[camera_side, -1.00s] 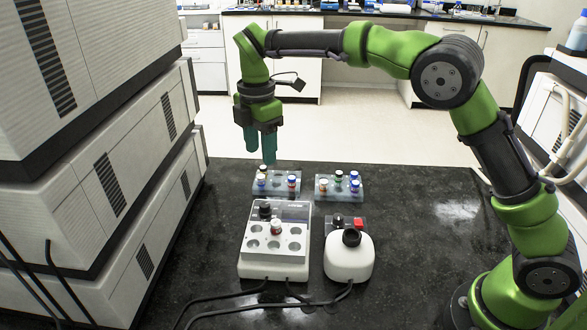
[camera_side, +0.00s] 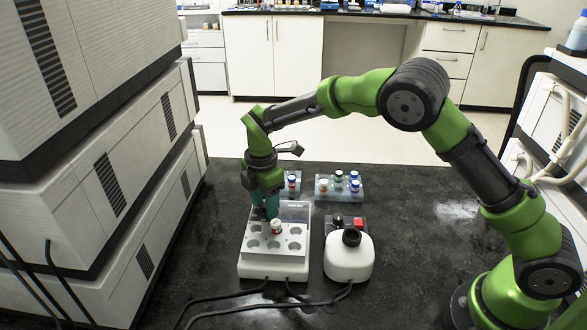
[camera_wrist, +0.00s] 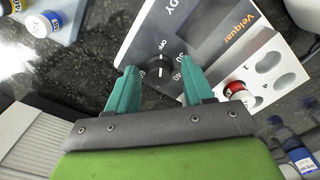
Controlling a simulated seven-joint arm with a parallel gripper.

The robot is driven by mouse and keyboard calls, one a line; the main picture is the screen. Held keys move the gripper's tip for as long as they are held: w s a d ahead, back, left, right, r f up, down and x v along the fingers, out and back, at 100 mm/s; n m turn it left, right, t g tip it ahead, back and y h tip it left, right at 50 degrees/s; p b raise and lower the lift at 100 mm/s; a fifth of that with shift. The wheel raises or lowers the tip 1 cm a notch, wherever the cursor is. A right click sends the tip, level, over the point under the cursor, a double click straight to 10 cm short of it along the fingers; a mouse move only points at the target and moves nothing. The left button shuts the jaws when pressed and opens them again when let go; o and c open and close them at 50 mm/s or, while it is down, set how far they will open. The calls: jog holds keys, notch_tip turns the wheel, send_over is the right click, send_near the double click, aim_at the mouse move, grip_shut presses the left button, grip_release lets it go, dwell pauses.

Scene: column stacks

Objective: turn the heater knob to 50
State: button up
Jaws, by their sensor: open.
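The white heater (camera_side: 272,262) stands on the dark bench, with a grey marked panel (camera_wrist: 205,45) in the wrist view. Its black knob (camera_wrist: 160,68) has a white mark that appears to line up with the OFF label; other numbers are partly covered by my fingers. My gripper (camera_wrist: 158,72) is open, its two teal fingers on either side of the knob in this view. I cannot tell whether they touch it. In the side view my gripper (camera_side: 265,206) is low at the heater's back left and hides the knob.
A red-capped vial (camera_side: 275,227) sits in one heater well, close to my fingers; other wells look empty. A white device with a black top (camera_side: 348,258) stands to the right. Vial racks (camera_side: 338,188) lie behind. Cables (camera_side: 270,305) run in front.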

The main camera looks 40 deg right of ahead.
jog(key=shift+c, duration=0.2)
grip_shut()
